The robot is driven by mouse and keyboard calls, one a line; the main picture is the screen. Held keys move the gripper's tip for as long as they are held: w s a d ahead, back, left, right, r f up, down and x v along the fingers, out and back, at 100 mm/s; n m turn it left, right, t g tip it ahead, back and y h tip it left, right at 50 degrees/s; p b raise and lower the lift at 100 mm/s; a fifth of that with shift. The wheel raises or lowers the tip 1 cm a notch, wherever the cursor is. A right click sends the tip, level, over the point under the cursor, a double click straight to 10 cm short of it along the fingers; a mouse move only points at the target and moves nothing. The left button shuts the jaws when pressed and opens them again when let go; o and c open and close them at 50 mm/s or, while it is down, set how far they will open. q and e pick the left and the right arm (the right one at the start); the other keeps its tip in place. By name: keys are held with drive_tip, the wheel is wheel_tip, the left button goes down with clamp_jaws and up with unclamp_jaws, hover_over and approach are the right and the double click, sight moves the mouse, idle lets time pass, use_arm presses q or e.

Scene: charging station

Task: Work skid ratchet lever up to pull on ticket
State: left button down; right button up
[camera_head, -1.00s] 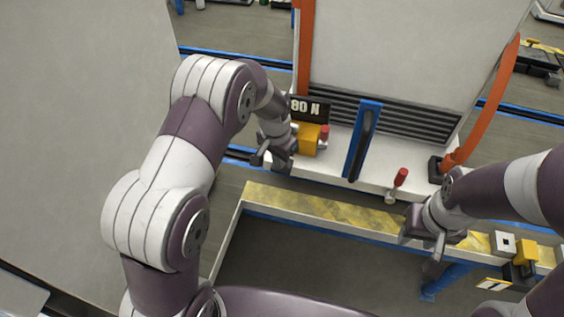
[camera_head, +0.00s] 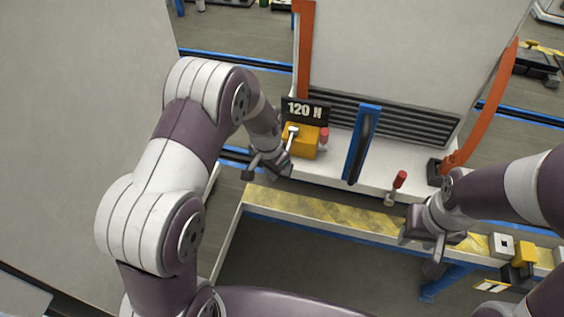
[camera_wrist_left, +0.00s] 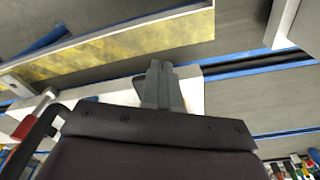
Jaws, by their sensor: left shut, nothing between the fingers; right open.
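The orange ratchet block (camera_head: 300,146) sits on the white skid ledge (camera_head: 335,172), with a short pale lever (camera_head: 292,131) on its top left. Behind it a black display (camera_head: 305,110) reads "120 N". My left gripper (camera_head: 255,170) is just left of and below the block in the head view, apart from the lever. Its fingers (camera_wrist_left: 161,85) are together and empty in the left wrist view. My right gripper (camera_head: 425,250) is open over the yellow-black beam, away from the ratchet. I cannot make out a ticket with certainty.
A red-tipped knob (camera_head: 324,135) stands beside the block. A blue upright handle (camera_head: 361,145) and another red-handled lever (camera_head: 398,183) are to its right. The worn yellow beam (camera_head: 320,213) runs in front. An orange strap (camera_head: 490,105) rises at the right.

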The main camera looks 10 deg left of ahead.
use_arm(q)
wheel_tip(320, 180, up, 12)
drive_tip(key=s+p, duration=0.1)
drive_tip(key=shift+a+r, duration=0.2)
drive_tip(key=shift+a, duration=0.15)
drive_tip(key=shift+s, duration=0.1)
idle(1.7)
drive_tip(key=s+a+r+n+p, duration=0.2)
drive_tip(key=s+r+n+p, duration=0.3)
drive_tip(key=s+r+p, duration=0.6)
drive_tip(key=s+r, duration=0.1)
drive_tip(key=s, duration=0.4)
drive_tip(key=shift+a+y, duration=0.3)
drive_tip(key=shift+r, duration=0.1)
